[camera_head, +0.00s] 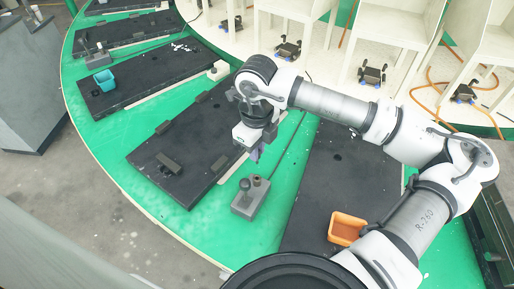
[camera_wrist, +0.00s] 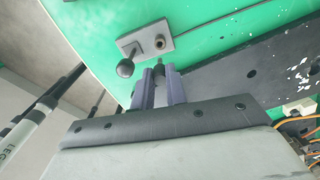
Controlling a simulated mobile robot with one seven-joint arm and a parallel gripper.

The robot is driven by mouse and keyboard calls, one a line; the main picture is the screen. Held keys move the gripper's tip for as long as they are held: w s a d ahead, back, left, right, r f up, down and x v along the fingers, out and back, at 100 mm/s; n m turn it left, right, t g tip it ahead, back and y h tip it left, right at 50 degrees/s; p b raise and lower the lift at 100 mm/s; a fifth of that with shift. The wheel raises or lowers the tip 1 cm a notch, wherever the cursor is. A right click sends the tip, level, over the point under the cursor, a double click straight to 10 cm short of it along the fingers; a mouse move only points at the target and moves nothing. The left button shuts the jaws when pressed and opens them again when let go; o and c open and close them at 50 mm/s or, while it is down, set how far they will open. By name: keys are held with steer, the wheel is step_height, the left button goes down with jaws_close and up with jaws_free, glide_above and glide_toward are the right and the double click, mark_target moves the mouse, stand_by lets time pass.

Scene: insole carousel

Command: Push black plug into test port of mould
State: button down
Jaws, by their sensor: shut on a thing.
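My gripper (camera_head: 255,154) hangs over the green strip between two black mould slabs. In the wrist view its two purple fingers (camera_wrist: 163,86) are shut on a small dark piece, the black plug (camera_wrist: 170,70), which is mostly hidden between them. A black mould slab (camera_wrist: 228,80) with a small dark round hole (camera_wrist: 251,73) lies to the right of the fingertips; I cannot tell whether this hole is the test port. The plug appears apart from the slab. In the head view the plug cannot be made out.
A grey block (camera_head: 245,204) with a black ball knob and a round fitting stands just below my gripper. An orange bin (camera_head: 346,229) sits on the right slab. A blue bin (camera_head: 104,80) sits on a farther slab. White chairs-like stands (camera_head: 400,25) line the back.

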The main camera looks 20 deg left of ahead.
mark_target(257, 163)
steer(key=shift+f+b, duration=0.2)
steer(key=shift+b, duration=0.1)
step_height(257, 163, down, 6)
steer(key=b, duration=0.6)
steer(key=shift+r, duration=0.25)
steer(key=shift+b, duration=1.4)
stand_by(1.1)
steer(key=shift+f+b, duration=2.1)
steer(key=shift+b, duration=0.35)
steer(key=c, duration=1.3)
jaws_free()
steer(key=shift+r, duration=0.1)
step_height(257, 163, up, 14)
steer(key=shift+f+b, duration=0.1)
steer(key=shift+b, duration=0.25)
